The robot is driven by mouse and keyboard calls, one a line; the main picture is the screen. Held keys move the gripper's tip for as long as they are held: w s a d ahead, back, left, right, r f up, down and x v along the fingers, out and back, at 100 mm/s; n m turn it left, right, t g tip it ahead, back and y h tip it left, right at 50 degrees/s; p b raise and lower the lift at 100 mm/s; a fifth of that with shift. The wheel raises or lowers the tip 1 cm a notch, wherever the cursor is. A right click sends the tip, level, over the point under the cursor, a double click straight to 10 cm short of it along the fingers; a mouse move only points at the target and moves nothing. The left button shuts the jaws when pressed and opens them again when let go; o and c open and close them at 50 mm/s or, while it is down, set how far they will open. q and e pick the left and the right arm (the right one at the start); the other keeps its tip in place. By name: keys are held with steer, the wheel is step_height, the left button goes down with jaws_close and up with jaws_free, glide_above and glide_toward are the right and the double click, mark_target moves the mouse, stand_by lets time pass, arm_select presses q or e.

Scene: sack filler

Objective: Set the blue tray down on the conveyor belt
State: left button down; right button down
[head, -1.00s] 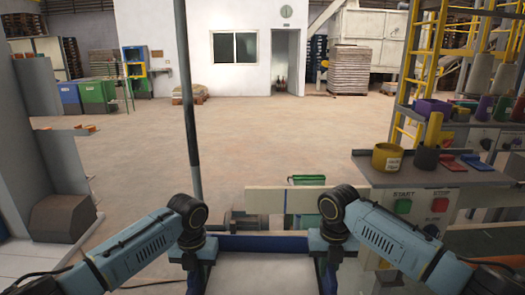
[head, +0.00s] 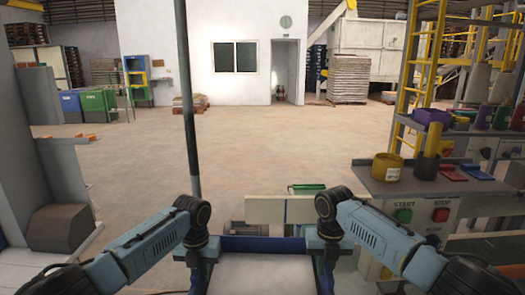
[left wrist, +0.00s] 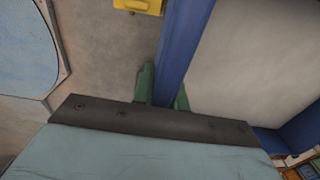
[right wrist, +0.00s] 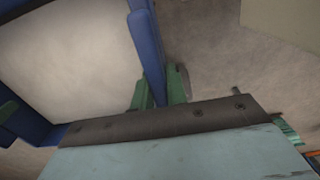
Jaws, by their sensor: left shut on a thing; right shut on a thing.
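The blue tray (head: 265,243) is a blue-rimmed box with a pale inside, at the bottom middle of the head view. My left gripper (head: 201,258) is shut on its left wall; in the left wrist view green fingers clasp the blue wall (left wrist: 180,45). My right gripper (head: 325,258) is shut on its right wall, which shows between green fingers in the right wrist view (right wrist: 147,50). The tray looks roughly level. Its near end is cut off in the head view. I cannot clearly make out the conveyor belt.
A cream rail (head: 280,210) stands just beyond the tray, with a green bin (head: 307,189) behind it. At the right is a bench with a START/STOP panel (head: 422,216) and a yellow pot (head: 387,166). A dark pole (head: 188,100) rises at the left. Open floor lies beyond.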

arm_select(q)
steer(key=shift+w, duration=0.5)
arm_select(e)
steer(key=shift+w, duration=0.55)
